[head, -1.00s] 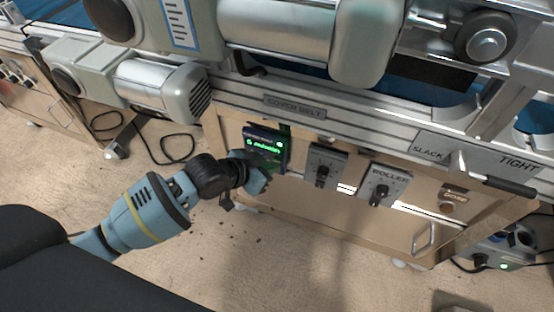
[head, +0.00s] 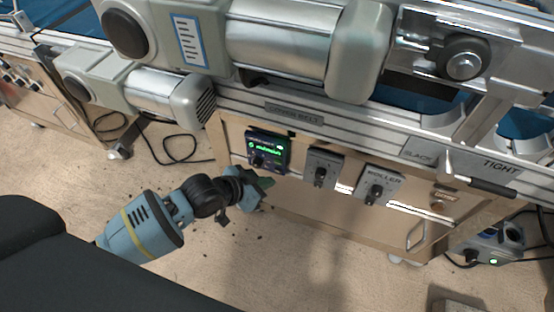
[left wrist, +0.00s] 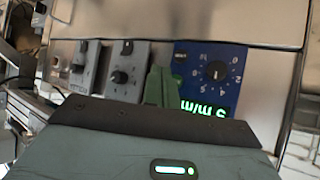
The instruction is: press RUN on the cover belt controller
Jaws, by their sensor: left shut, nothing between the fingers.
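The cover belt controller (head: 269,150) is a small dark blue box with a lit green display and a black knob. It is mounted on the wooden front panel below the COVER BELT label (head: 294,107). In the left wrist view the controller (left wrist: 232,82) appears upside down, with a numbered dial and green digits. A small dark button or label (left wrist: 180,57) shows at its edge; I cannot read it. My left gripper (head: 264,184) is shut and empty, just below and in front of the controller. Its green fingers (left wrist: 160,86) overlap the controller's side in the left wrist view. My right gripper is not in view.
Two grey knob boxes (head: 322,169) and (head: 376,186), the second marked ROLLER, sit right of the controller. A SLACK/TIGHT lever (head: 492,187) juts out farther right. A motor (head: 170,90) overhangs at upper left. The floor in front is mostly clear.

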